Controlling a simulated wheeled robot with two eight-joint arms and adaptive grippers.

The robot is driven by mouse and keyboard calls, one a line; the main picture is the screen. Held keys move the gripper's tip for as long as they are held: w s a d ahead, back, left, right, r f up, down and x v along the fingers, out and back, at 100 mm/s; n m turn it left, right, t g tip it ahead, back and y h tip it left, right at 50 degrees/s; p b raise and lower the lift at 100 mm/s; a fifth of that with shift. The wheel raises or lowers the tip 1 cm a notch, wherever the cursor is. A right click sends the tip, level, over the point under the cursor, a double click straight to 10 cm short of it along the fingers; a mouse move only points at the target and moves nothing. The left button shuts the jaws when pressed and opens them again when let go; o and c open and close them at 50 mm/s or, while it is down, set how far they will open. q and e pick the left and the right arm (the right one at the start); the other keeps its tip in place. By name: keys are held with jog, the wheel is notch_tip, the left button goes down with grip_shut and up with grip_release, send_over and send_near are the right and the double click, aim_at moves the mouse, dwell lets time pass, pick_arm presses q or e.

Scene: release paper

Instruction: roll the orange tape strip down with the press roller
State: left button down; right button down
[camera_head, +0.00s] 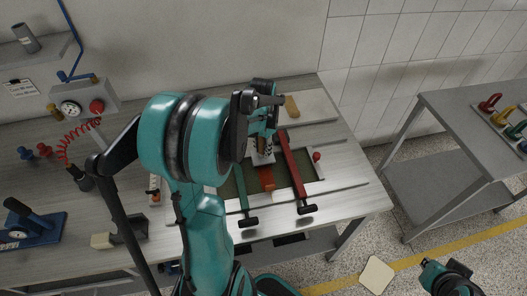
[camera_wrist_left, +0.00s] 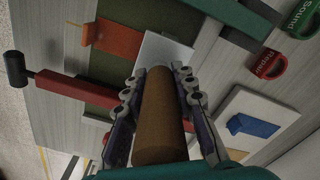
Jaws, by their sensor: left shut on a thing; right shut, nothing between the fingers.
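My left gripper (camera_head: 264,135) is over the work board and mostly hidden by my own arm in the head view. In the left wrist view its fingers (camera_wrist_left: 158,82) are shut around a brown cylinder (camera_wrist_left: 160,120), which looks like the press roller's handle; the rolling part is not clearly seen. The orange tape strip (camera_head: 266,178) lies on the dark green panel, partly covered by a pale plate (camera_head: 262,157). It also shows in the left wrist view (camera_wrist_left: 119,40). My right gripper (camera_head: 452,280) is shut and empty at the lower right, away from the table.
A red bar (camera_head: 294,170) and a green bar (camera_head: 243,193), both with black handles, flank the strip. A small red knob (camera_head: 317,156) stands right of the red bar. A pale board (camera_head: 312,108) lies behind. A grey side table (camera_head: 430,170) stands right, across open floor.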

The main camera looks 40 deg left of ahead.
pick_arm(q)
jog(key=shift+w+a, duration=0.7)
jog(key=shift+a, duration=0.2)
jog(key=shift+s+d, duration=0.1)
jog(key=shift+d, duration=0.05)
jog(key=shift+s+d, duration=0.65)
jog(key=shift+d, duration=0.2)
jog(key=shift+s+d, duration=0.65)
jog(key=shift+d, duration=0.25)
jog(key=shift+s+d+r, duration=0.1)
jog(key=shift+s+d, duration=0.4)
jog(key=shift+r+p, duration=0.15)
jog(key=shift+p, duration=0.2)
notch_tip(320, 180, up, 7)
jog(key=p, duration=0.5)
